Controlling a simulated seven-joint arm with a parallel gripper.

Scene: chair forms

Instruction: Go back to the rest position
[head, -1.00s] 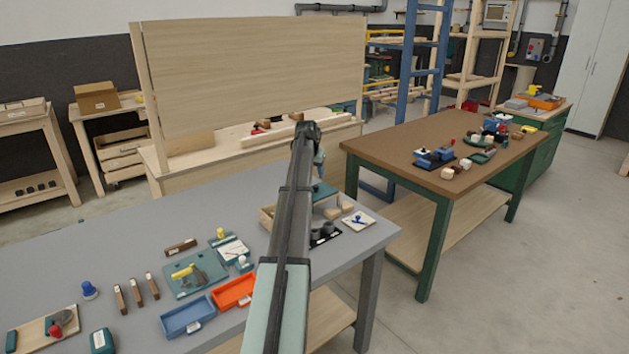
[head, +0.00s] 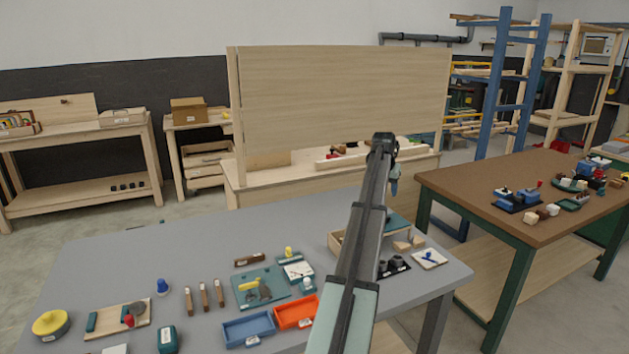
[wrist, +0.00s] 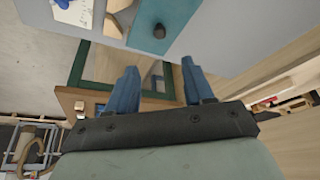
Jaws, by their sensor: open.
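My gripper (wrist: 160,76) shows in the wrist view as two blue fingers spread apart with nothing between them. In the head view its end (head: 394,184) hangs small at the far end of my raised arm, above the back right part of the grey table (head: 130,265). In the wrist view a teal panel with a dark knob (wrist: 160,28) lies beyond the fingertips, apart from them. My arm hides part of the wooden box (head: 341,241) on the grey table.
A blue tray (head: 249,329), an orange tray (head: 297,312) and a teal board (head: 246,289) with tools lie on the grey table. A brown-topped table (head: 470,188) stands to the right. A large wooden panel (head: 340,95) rises behind my arm.

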